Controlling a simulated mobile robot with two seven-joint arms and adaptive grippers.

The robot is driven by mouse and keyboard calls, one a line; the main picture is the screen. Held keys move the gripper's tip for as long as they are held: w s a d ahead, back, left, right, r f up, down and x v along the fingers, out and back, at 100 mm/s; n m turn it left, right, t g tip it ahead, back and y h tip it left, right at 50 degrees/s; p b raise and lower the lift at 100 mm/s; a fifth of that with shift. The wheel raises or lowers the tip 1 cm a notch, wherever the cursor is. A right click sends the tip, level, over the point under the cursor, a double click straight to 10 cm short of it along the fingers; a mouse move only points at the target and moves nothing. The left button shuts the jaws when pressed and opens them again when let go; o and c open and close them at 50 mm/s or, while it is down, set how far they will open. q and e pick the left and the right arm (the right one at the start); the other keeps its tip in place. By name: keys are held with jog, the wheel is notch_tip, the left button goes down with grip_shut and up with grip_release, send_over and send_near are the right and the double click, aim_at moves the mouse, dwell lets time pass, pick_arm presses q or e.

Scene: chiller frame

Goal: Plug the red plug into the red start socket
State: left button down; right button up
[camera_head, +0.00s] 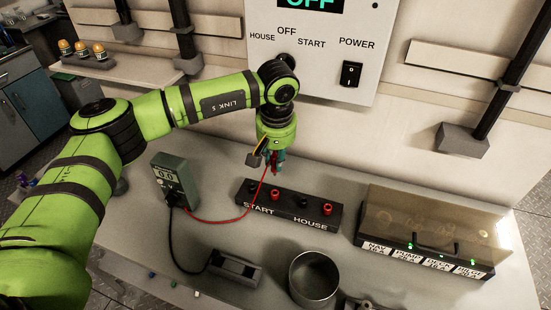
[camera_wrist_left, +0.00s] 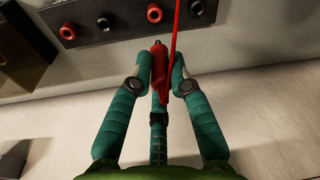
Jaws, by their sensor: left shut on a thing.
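My left gripper (camera_head: 276,168) is shut on the red plug (camera_wrist_left: 158,72), which sits between its teal fingers with a bare tip pointing at the socket block. The black socket block (camera_head: 292,208) lies on the bench, labelled START and HOUSE. The red start socket (camera_head: 274,196) is just below the gripper in the head view. In the wrist view the red start socket (camera_wrist_left: 154,13) is ahead of the plug tip, with a visible gap between them. The red lead (camera_head: 229,217) runs from the plug to the meter (camera_head: 172,181). My right gripper is not in view.
The red house socket (camera_head: 328,208) sits farther right on the block. A clear-lidded box (camera_head: 430,219) stands right, a metal cup (camera_head: 314,282) in front, and a grey device (camera_head: 235,268) on the black lead. A wall panel (camera_head: 312,62) reads OFF.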

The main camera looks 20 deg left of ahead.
aim_at(276, 172)
pick_arm(q)
jog(key=shift+f+b, duration=2.3)
jog(key=shift+f, duration=0.65)
jog(key=shift+b, duration=0.55)
jog(key=shift+f, duration=0.2)
jog(key=shift+f+b, duration=0.3)
jog(key=shift+b, duration=0.2)
jog(key=shift+f+b, duration=0.9)
jog(key=shift+f, duration=0.1)
jog(key=c, duration=1.3)
grip_release()
jog(key=shift+o, duration=1.1)
notch_tip(276, 172, up, 12)
jog(key=s, duration=0.1)
jog(key=shift+d, duration=0.3)
